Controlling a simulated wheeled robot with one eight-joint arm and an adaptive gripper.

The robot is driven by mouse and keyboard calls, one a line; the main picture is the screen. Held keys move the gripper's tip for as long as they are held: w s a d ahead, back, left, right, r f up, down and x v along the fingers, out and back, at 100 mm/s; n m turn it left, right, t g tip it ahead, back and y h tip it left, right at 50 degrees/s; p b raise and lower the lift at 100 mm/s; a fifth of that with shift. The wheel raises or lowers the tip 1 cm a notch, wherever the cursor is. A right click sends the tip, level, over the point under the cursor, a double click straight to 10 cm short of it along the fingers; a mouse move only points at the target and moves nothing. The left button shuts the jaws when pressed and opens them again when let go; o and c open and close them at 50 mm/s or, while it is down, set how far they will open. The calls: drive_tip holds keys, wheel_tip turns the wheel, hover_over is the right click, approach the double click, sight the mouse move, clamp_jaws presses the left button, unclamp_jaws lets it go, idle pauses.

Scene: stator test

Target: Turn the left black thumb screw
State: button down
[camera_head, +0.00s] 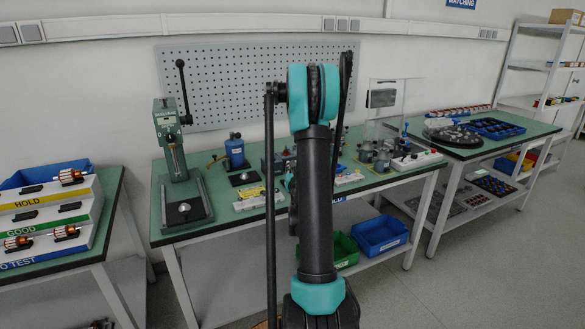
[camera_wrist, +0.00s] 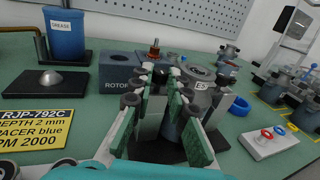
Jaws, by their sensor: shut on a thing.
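My gripper (camera_wrist: 161,71) is in the middle of the wrist view, its green-padded fingers pointing away over the green bench. The fingertips are close together on a small dark part (camera_wrist: 160,75). This may be the left black thumb screw, but the fingers hide most of it and I cannot tell for sure. A grey round housing (camera_wrist: 200,73) stands just behind and right of the fingertips, beside a white label reading "ES". In the head view my own arm hides the gripper and the place it works at.
A dark box marked ROTOR (camera_wrist: 118,78) stands left of the fingers. A blue grease pot (camera_wrist: 64,35), a yellow sign (camera_wrist: 40,125) and a domed plate (camera_wrist: 51,80) are further left. A white block with red and blue knobs (camera_wrist: 270,143) is at the right.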

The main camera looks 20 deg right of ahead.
drive_tip(key=c, duration=1.5)
unclamp_jaws()
drive_tip(key=shift+o, duration=0.2)
